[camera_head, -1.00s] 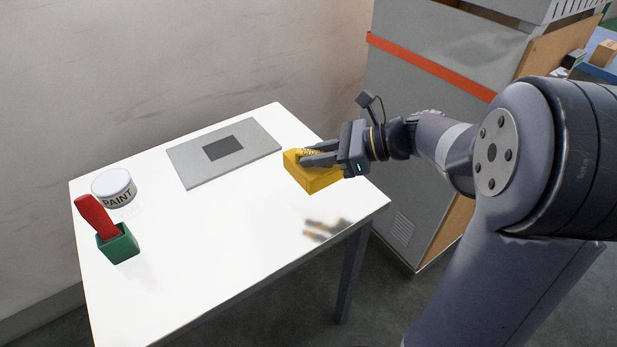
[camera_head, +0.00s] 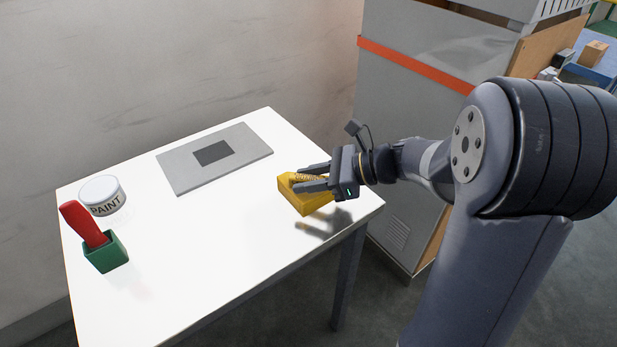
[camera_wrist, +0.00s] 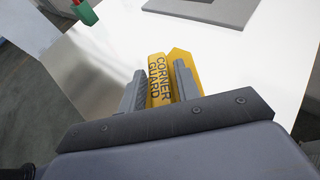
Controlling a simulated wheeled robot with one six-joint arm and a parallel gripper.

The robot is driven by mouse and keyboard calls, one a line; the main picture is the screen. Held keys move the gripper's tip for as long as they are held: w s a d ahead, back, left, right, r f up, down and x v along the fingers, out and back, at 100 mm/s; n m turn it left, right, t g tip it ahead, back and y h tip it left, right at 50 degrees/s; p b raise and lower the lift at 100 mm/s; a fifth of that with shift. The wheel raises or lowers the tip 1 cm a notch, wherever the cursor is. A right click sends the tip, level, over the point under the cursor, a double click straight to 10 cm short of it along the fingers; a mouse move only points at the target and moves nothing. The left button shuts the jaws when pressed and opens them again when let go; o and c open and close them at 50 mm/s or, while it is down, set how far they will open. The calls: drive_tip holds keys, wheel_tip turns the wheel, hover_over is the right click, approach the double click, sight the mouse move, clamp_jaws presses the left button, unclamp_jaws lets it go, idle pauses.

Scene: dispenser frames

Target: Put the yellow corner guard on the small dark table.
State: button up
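The yellow corner guard (camera_head: 304,199) is between the fingers of my gripper (camera_head: 309,178), over the right part of a white table (camera_head: 190,255). Its reflection shows just below it on the tabletop, with a small gap, so it looks slightly raised. In the wrist view the guard (camera_wrist: 159,82) shows its "CORNER GUARD" lettering between the two fingers of my gripper (camera_wrist: 162,88). The fingers close on one of its walls. I see no small dark table in either view.
A grey plate with a dark rectangle (camera_head: 232,168) lies at the table's back. A paint can (camera_head: 102,196) and a green holder (camera_head: 106,254) with a red-handled item (camera_head: 82,222) stand at the left. A grey cabinet (camera_head: 430,75) stands behind. The table's front middle is clear.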

drive_tip(key=shift+o, duration=0.9)
drive_tip(key=shift+r, duration=0.2)
drive_tip(key=p+v, duration=0.2)
drive_tip(key=v, duration=1)
